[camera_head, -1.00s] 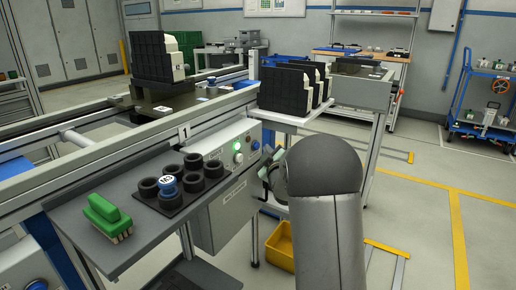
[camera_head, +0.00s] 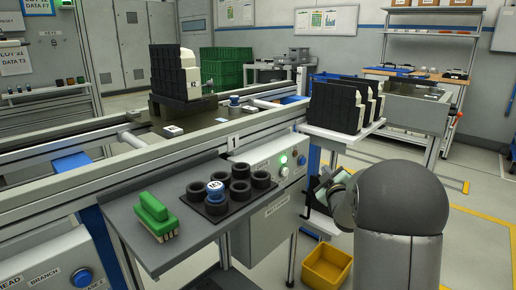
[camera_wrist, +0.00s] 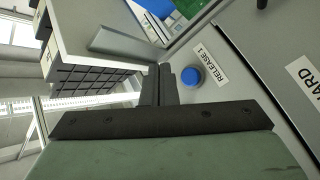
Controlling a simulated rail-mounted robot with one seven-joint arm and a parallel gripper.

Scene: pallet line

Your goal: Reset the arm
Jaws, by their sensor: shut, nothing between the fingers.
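My arm rises at the right of the head view, its rounded grey link in front. My gripper is partly hidden behind that link, beside the grey control box (camera_head: 262,215). In the wrist view my gripper (camera_wrist: 160,72) has its two dark fingers together, with nothing between them. The fingertips point at the grey panel, close to a round blue button (camera_wrist: 191,76) labelled RELEASE 1 (camera_wrist: 210,68). Whether they touch the panel cannot be told.
A shelf (camera_head: 138,237) holds a green brush-like block (camera_head: 155,215) and black ring holders, one with a blue-capped piece (camera_head: 215,191). Black-and-white cases (camera_head: 340,105) stand on a side table. A yellow bin (camera_head: 327,266) is on the floor. Open floor lies right.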

